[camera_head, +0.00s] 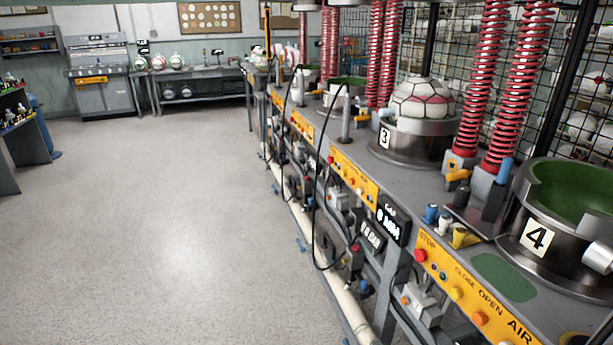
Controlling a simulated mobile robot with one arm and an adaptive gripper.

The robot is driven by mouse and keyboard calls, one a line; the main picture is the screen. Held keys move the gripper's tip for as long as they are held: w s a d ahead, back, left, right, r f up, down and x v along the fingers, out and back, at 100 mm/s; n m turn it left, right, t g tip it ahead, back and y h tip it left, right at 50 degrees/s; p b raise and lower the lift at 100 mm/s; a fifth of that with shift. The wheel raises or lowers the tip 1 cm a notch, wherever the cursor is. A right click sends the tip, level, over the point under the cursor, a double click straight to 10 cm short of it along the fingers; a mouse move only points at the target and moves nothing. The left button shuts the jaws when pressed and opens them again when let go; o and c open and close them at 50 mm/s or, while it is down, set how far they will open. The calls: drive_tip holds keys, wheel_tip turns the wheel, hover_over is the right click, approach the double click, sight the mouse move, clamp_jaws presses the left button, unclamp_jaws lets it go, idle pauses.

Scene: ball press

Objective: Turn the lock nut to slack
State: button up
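I cannot pick out a lock nut for certain. Press station 4 is nearest at the right, with a metal ring mould (522,252) and a green bowl-shaped inside (575,190). A silver round fitting (598,258) sticks out of the mould at the right edge. Red coil springs (518,85) stand behind it, with a yellow part (457,176) at their foot. Small blue (430,213), white (445,223) and yellow (460,237) pieces stand on the bench beside the mould. A black display marked GAP (392,224) hangs on the bench front. My gripper is not in view.
A yellow panel (470,290) with STOP, CLOSE, OPEN and AIR labels runs along the bench front. Station 3 (410,143) holds a panelled ball (422,100). Black cables and a pale pipe (345,300) run along the bench. The floor (170,220) at left is clear.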

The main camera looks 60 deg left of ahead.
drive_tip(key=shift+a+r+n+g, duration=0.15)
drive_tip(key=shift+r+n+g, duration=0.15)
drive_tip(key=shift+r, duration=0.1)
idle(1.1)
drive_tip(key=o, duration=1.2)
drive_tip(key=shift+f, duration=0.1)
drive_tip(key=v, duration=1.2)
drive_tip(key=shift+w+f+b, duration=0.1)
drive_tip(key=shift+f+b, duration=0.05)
drive_tip(key=shift+b, duration=0.15)
